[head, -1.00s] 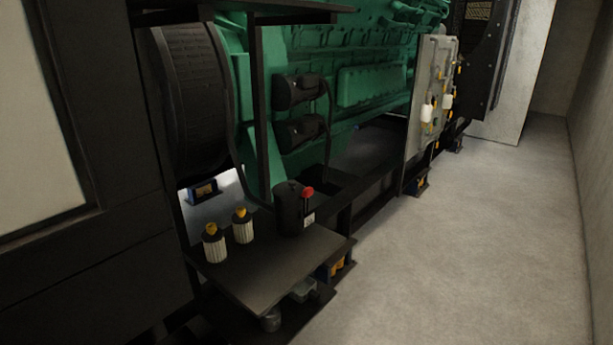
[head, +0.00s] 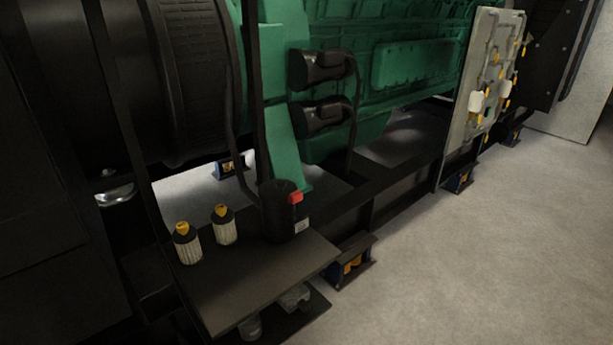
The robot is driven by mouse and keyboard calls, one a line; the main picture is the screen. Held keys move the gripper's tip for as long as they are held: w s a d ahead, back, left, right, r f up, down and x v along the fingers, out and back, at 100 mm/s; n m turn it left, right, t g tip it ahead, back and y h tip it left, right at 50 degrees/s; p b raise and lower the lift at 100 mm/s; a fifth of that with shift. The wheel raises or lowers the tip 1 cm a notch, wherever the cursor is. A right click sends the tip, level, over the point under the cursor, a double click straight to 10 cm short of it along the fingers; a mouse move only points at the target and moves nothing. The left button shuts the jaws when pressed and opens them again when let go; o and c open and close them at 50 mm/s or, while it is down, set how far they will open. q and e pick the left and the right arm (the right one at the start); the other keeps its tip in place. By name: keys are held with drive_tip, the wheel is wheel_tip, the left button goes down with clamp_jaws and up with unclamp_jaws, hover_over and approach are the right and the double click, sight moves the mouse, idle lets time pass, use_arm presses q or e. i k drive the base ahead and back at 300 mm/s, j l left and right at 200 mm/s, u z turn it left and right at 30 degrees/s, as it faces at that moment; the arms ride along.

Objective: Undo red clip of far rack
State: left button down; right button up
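An upright grey panel (head: 462,125) stands at the right along the green engine, with pipes, yellow-handled parts and white cylinders (head: 477,101) on its face. I cannot make out a red clip on it at this distance, and I cannot tell if it is the far rack. The one clear red part is a small red piece (head: 296,197) on the side of a black cylinder (head: 276,222), on a dark shelf (head: 240,285) nearer to me. Neither of my grippers is in view.
Two white filters with yellow tops, one (head: 187,244) left of the other (head: 224,226), stand on the shelf. The green engine (head: 415,65) and a dark base rail (head: 395,190) fill the middle. Grey floor (head: 480,260) at the right is clear.

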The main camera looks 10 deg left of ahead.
sight(296, 197)
drive_tip(key=i+l, duration=0.85)
drive_tip(key=l, duration=0.25)
